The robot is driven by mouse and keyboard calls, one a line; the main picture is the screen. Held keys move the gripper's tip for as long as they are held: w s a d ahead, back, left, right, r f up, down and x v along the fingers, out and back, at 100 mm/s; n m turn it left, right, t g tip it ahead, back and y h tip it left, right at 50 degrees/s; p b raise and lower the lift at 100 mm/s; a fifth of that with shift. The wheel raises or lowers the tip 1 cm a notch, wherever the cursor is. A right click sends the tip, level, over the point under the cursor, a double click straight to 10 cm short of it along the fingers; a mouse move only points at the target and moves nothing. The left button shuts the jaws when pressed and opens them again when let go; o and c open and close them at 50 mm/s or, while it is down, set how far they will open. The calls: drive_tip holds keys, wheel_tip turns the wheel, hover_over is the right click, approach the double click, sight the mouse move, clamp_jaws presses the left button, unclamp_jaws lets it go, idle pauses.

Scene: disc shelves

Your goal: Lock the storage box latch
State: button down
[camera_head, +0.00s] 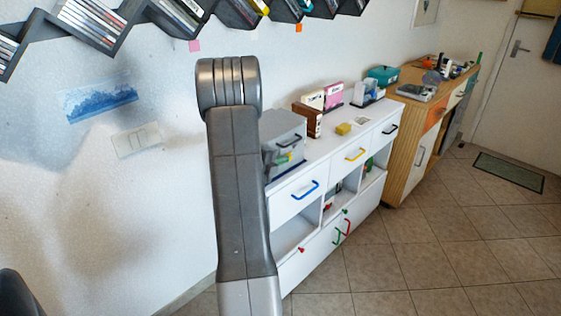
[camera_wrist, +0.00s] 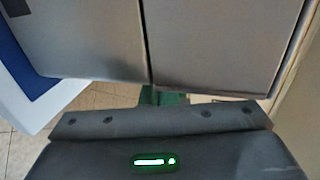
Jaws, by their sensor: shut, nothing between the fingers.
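The grey storage box (camera_head: 284,127) stands on the near end of the white cabinet, against the wall. A dark handle (camera_head: 291,142) shows on its front. A small green and yellow part is low on the front, too small to tell whether it is the latch. My arm rises in front of the box's left side and hides part of it; my gripper cannot be made out in the head view.
The white cabinet (camera_head: 333,158) has drawers with blue, yellow and black handles and open compartments. Binders and a yellow block (camera_head: 344,129) sit on top. A wooden cabinet (camera_head: 411,145) stands beyond. The tiled floor (camera_head: 420,250) to the right is clear.

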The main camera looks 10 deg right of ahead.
drive_tip(key=shift+w+d, duration=0.85)
drive_tip(key=shift+d, duration=0.25)
drive_tip(key=v, duration=1.4)
drive_tip(key=shift+p, duration=0.45)
